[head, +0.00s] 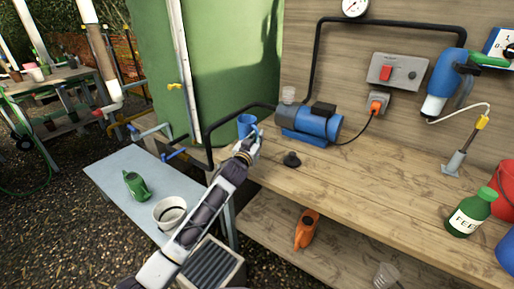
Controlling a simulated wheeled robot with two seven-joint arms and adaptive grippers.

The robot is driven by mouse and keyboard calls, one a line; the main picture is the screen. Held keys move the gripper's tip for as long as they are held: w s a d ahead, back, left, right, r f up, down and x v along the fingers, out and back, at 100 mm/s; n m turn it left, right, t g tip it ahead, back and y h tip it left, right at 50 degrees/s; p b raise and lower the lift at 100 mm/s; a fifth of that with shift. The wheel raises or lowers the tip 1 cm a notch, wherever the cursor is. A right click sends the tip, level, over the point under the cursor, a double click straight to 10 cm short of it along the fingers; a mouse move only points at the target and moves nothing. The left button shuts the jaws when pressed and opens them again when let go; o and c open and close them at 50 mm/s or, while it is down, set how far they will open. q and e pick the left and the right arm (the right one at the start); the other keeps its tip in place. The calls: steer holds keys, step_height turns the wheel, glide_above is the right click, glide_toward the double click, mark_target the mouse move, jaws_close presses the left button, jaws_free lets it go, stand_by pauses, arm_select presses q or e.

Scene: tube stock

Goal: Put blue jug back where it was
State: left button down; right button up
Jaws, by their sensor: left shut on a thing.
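The blue jug (246,124) is at the left end of the wooden bench, beside the blue pump. My left gripper (253,137) reaches up to it from below and is shut on it. The gripper's fingers are small and partly hidden against the jug. I cannot tell whether the jug rests on the bench or is held just above it. My right gripper is not in the view.
The blue pump (309,124) and a small black knob-like part (292,159) are close by on the wooden bench (345,185). A grey low table (125,164) holds a green can (136,185) and a white pot (170,212). A green tank (222,60) stands behind.

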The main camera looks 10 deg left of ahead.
arm_select(q)
steer(key=shift+f, duration=0.65)
steer(key=shift+f+b, duration=0.45)
steer(key=shift+f, duration=0.95)
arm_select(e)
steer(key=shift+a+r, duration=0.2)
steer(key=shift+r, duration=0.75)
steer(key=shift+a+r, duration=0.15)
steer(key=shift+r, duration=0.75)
arm_select(q)
steer(key=c, duration=1.5)
jaws_free()
steer(key=shift+f, duration=0.1)
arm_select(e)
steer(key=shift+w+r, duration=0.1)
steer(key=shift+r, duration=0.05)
